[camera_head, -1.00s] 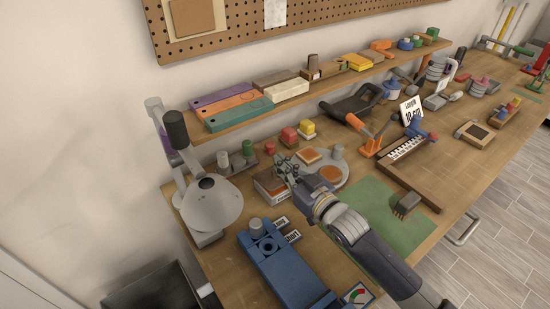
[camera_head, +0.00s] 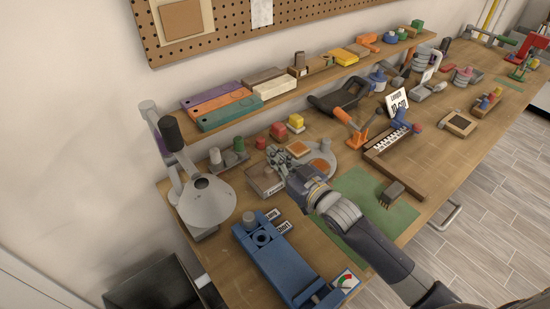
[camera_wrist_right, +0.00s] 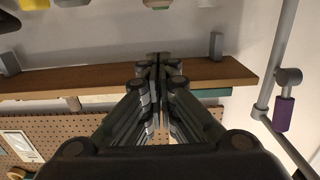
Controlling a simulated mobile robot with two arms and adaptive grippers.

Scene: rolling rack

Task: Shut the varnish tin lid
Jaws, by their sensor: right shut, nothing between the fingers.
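The varnish tin appears to be the small box-shaped tin (camera_head: 266,183) with a pale label, standing on the bench right of the lamp. Its top looks grey and flat, like a lid lying over it; my gripper partly hides its right side, so I cannot tell whether the lid is fully seated. My right gripper (camera_head: 277,158) is shut and empty just behind and above the tin's right edge; contact is unclear. In the right wrist view the closed fingers (camera_wrist_right: 158,62) point toward the shelf, and no tin shows. My left gripper is not in view.
A grey lamp (camera_head: 207,203) stands left of the tin and a blue vise-like tool (camera_head: 278,260) in front. A round grey plate (camera_head: 326,160) lies to the right, with colored pots (camera_head: 278,132) behind. A shelf (camera_head: 300,88) runs above the bench. The green mat (camera_head: 365,205) has free room.

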